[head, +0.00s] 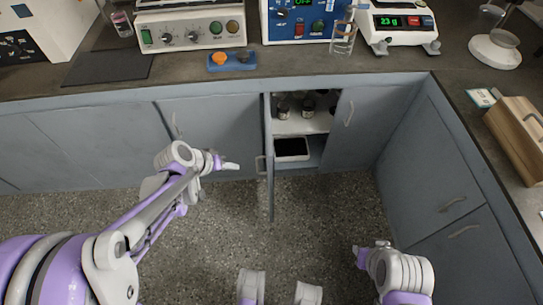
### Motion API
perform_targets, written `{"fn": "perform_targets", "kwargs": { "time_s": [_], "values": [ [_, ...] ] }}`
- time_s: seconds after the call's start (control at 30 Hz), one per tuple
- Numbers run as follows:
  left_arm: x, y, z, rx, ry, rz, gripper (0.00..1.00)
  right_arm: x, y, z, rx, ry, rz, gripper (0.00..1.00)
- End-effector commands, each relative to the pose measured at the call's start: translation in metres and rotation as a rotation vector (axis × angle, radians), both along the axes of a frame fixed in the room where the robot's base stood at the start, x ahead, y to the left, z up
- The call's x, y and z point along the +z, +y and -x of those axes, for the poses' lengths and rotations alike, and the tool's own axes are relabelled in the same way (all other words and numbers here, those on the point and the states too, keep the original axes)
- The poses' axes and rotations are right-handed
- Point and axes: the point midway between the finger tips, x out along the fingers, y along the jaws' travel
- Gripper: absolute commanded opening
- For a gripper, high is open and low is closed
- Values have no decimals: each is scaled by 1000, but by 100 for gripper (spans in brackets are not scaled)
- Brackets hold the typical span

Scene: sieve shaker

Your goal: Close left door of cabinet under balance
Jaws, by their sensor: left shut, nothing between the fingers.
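The cabinet's left door (268,190) stands open, swung out toward me and seen almost edge-on, with its handle (260,164) on its left face. The open compartment (300,122) to the right of it shows shelves inside. The cabinet's right door (372,130) is closed. The balance (400,22) stands on the counter above. My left gripper (232,166) is shut and empty, to the left of the open door and apart from it. My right gripper (360,256) is low at the right, over the floor and away from the door; its finger gap is unclear.
Dark bottles (308,104) stand on the upper shelf, and a dark-bottomed tray (291,149) sits below. Another closed door (215,130) lies behind my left gripper. Side cabinets (440,180) bound the right. Speckled floor (320,215) is clear in front of the opening.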

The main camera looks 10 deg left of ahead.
Motion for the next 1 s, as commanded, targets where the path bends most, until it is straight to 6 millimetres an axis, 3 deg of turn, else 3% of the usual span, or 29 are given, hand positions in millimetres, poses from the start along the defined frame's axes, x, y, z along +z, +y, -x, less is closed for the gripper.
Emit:
{"fn": "perform_targets", "kwargs": {
  "time_s": [0.27,0.63,0.8,1.0],
  "values": [
    [-23,-8,-14,-3,-3,7,0,-11,0,0,0,4,0,26],
    [-86,-36,-52,-2,-3,7,0,-40,0,-3,0,14,0,26],
    [-82,-62,-57,-3,-4,7,0,-41,0,-3,0,14,0,26],
    [-81,-73,-60,0,-5,6,0,-43,0,-4,0,15,0,26]
  ]
}}
